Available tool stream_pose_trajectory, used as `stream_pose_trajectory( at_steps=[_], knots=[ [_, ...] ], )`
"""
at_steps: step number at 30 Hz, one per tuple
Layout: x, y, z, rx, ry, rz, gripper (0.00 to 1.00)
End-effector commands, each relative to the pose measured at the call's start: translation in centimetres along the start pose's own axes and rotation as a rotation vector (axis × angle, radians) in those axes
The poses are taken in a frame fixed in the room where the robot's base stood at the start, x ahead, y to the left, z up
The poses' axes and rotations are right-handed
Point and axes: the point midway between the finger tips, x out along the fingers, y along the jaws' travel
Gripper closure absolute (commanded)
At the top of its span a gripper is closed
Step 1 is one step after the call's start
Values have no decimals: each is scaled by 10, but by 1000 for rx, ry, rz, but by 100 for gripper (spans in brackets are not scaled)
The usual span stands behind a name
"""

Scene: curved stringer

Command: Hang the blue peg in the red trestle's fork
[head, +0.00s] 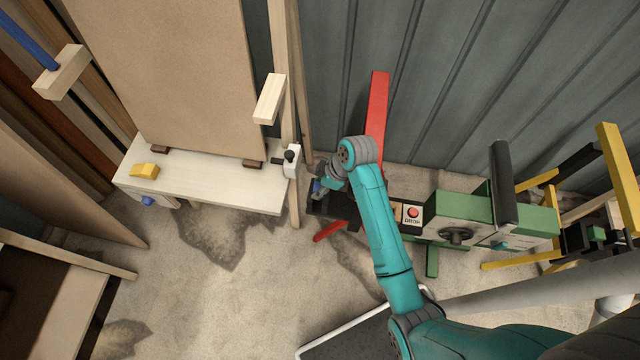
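The red trestle shows as a tall red post (378,115) against the grey wall and a red foot (330,231) on the floor. My arm hides much of the space between them, and I cannot make out its fork. My gripper (325,187) is beside the post's lower left, over a dark box-like part. A small blue patch (317,187) shows at the fingers; I cannot tell whether it is the blue peg or is held. A long blue rod (28,40) is at the upper left, by a pale wooden block. The fingers are too small to read.
A pale wooden bench (215,186) with a tall brown board (190,75) and a yellow block (144,171) stands left of my gripper. A green machine (465,218) with a red DROP button (413,213) is at right, near yellow frames (617,165). Concrete floor is open at lower left.

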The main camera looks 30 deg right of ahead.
Motion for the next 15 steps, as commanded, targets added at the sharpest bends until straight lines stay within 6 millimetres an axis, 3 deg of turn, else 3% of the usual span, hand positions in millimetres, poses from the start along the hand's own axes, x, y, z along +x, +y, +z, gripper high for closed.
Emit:
stream_pose_trajectory(
  at_steps=[11,15],
  knots=[
    [-1,0,0,0,0,0,34],
    [-11,1,0,1,1,1,34]
  ],
)
